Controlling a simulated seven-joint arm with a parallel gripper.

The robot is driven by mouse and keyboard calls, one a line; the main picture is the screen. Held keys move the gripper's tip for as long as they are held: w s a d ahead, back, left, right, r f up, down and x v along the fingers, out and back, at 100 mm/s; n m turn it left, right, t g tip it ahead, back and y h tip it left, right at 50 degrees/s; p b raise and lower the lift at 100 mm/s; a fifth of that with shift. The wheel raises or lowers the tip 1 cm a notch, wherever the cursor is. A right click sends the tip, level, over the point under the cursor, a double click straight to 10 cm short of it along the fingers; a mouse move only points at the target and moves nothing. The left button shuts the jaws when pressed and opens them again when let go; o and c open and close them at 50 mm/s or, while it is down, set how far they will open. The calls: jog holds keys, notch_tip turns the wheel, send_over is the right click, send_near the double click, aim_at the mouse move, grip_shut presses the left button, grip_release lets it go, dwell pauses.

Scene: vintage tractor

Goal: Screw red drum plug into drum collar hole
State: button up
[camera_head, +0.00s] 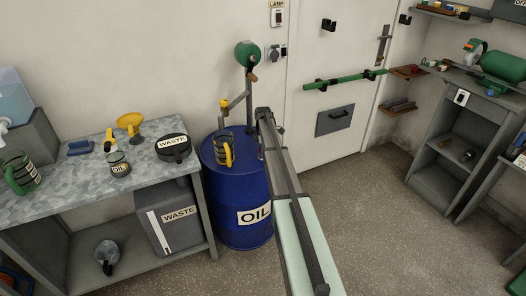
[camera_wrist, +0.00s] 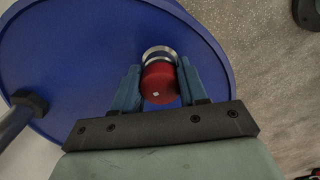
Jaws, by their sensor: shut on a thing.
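The red drum plug (camera_wrist: 158,84) shows in the wrist view between the two blue fingers of my gripper (camera_wrist: 158,88), which is shut on it. The silver drum collar (camera_wrist: 158,51) shows just beyond the plug as a ring on the blue drum lid. The plug overlaps the collar's near side in this view, and I cannot tell whether it touches or sits in the hole.
A yellow-handled jug (camera_head: 223,150) stands on the drum lid, left of my gripper. A pump post (camera_head: 248,95) with a green top rises behind. A metal workbench (camera_head: 80,188) with a waste pan (camera_head: 173,147) stands to the left.

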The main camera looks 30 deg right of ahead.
jog(key=shift+m, duration=0.3)
jog(key=shift+m, duration=0.7)
jog(key=o, duration=0.6)
jog(key=shift+n, duration=0.9)
jog(key=shift+n, duration=0.8)
